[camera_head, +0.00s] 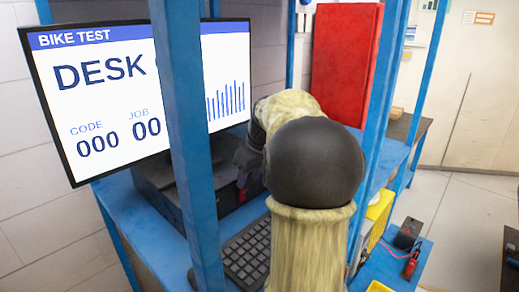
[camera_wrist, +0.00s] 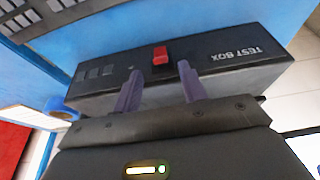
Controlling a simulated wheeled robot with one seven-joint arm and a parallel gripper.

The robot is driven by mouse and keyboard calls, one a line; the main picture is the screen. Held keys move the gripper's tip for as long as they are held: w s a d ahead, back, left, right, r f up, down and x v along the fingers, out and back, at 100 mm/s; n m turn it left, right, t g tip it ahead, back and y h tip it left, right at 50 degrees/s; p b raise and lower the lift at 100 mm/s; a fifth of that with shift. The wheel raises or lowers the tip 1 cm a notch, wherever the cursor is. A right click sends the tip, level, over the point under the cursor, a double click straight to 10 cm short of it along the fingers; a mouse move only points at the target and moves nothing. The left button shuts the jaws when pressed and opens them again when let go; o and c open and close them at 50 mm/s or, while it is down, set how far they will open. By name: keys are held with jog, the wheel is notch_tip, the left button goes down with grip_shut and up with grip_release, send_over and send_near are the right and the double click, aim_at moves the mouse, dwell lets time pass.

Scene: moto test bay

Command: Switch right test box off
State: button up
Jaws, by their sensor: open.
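In the wrist view a dark test box (camera_wrist: 235,62) fills the middle, its "TEST BOX" lettering upside down. A red switch (camera_wrist: 160,55) stands on its top face; I cannot tell its on or off position. My gripper (camera_wrist: 159,70) is open, its two purple fingers apart, with the switch showing between and just beyond the fingertips. I cannot tell whether they touch the box. In the head view a dark box (camera_head: 160,182) sits on the blue desk under the screen, partly hidden by a blue post and my arm; its switch is not visible there.
A screen (camera_head: 105,85) reading "BIKE TEST DESK" stands at left. A keyboard (camera_head: 247,252) lies in front of the dark box. A blue post (camera_head: 186,130) rises before the desk. Yellow bins and a small red-handled item (camera_head: 411,264) are at right. Blue tape (camera_wrist: 62,108) lies beside the test box.

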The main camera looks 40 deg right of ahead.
jog(key=b+v, duration=0.1)
jog(key=v, duration=1.1)
jog(key=shift+r+b, duration=0.3)
jog(key=shift+b, duration=0.05)
